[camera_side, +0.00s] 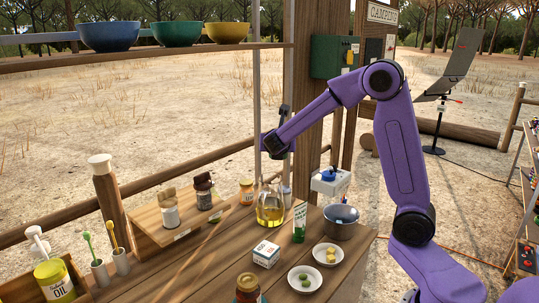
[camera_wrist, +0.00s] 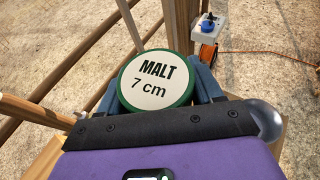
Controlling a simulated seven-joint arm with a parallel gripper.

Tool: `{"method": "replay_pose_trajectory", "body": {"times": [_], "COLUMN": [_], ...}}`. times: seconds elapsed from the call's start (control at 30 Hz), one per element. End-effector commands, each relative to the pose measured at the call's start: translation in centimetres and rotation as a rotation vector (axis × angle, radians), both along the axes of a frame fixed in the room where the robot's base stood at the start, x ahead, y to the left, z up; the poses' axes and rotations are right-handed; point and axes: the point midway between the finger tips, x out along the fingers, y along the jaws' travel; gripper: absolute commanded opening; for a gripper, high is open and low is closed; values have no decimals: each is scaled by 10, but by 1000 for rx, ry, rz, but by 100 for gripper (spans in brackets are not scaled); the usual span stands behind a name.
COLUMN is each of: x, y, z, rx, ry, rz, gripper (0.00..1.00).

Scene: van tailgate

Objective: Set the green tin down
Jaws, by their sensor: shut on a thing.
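The green tin (camera_wrist: 157,80) shows in the wrist view as a round pale lid marked "MALT 7 cm" inside a green rim. My gripper (camera_wrist: 158,88) is shut on it, with one blue finger on each side. What lies directly under the tin is hidden by the tin and my gripper. In the side view, the end of my arm is up near the shelf post, above the wooden table (camera_side: 205,268). I cannot make out the tin there.
The table carries a glass jug (camera_side: 270,208), a green-and-white tube (camera_side: 299,222), a metal bowl (camera_side: 341,224), a white box (camera_side: 266,254), white dishes (camera_side: 328,254) and several jars. A raised board (camera_side: 178,222) holds two bottles. A shelf (camera_side: 150,56) with bowls hangs above.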

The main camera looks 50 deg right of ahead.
Motion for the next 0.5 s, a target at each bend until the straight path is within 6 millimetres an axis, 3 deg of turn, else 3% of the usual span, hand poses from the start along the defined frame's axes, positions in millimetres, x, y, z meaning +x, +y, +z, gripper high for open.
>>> {"method": "replay_pose_trajectory", "body": {"times": [0.3,0.5], "x": [3,-6], "y": [-94,-136], "z": [-3,-6], "rx": [4,8], "ry": [2,5], "rz": [-295,-421], "gripper": [31,31]}}
